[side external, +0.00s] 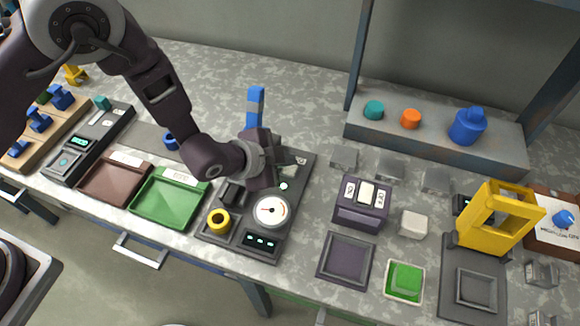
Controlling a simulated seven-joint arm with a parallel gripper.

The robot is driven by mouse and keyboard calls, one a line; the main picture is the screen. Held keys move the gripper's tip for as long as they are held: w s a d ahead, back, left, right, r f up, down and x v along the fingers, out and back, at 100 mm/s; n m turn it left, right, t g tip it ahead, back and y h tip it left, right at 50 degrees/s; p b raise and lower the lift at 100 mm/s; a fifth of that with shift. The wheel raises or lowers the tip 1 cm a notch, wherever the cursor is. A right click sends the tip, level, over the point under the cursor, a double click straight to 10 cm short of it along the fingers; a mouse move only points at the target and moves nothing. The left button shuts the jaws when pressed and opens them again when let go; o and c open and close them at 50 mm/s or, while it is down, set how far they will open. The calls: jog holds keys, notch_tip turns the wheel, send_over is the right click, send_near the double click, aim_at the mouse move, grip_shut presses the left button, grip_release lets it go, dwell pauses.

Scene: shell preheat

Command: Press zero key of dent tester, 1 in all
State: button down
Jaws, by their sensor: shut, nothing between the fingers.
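A dark instrument panel (222,238) stands at the front middle of the bench; I take it for the dent tester. It carries a round white dial gauge (271,210), a yellow ring (218,222) and a small lit display (262,242). A small pale round button (284,186) shows near its right side; I cannot read whether it is the zero key. My gripper (269,186) is shut and empty, pointing down over the panel just left of that button. Whether its tips touch the panel cannot be told. The gripper and wrist hide part of the panel's back half.
A green tray (168,216) and a brown tray (117,198) lie left of the panel. A blue upright piece (255,105) stands behind my wrist. A purple box (361,216), a dark tray (324,274) and a yellow frame (478,230) stand to the right.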

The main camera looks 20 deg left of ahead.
aim_at(286, 171)
jog(key=shift+r, duration=2.55)
jog(key=shift+w+a+r, duration=0.1)
jog(key=shift+r, duration=0.1)
jog(key=a+r+n, duration=0.1)
jog(key=r, duration=0.1)
jog(key=a+r+n, duration=0.1)
jog(key=a+r, duration=0.1)
jog(key=r, duration=0.1)
jog(key=a+r, duration=0.2)
jog(key=r, duration=0.1)
jog(key=shift+a+r+n+y, duration=0.1)
jog(key=shift+n+y, duration=0.3)
jog(key=s+a+r+n+g+y, duration=0.1)
jog(key=s+a+r+n, duration=0.4)
jog(key=a+r, duration=0.45)
jog(key=s+a+r+n, duration=0.2)
jog(key=s+a, duration=0.1)
jog(key=s, duration=0.5)
jog(key=s+a+r+n+g+y, duration=0.1)
jog(key=s+a+r+n, duration=0.1)
jog(key=s+a, duration=0.2)
jog(key=s+a+r+n+y, duration=0.1)
jog(key=s+a, duration=0.3)
jog(key=s, duration=0.7)
jog(key=shift+s+r+n+g, duration=0.3)
jog(key=shift+r+n+g, duration=0.1)
jog(key=shift+n, duration=0.1)
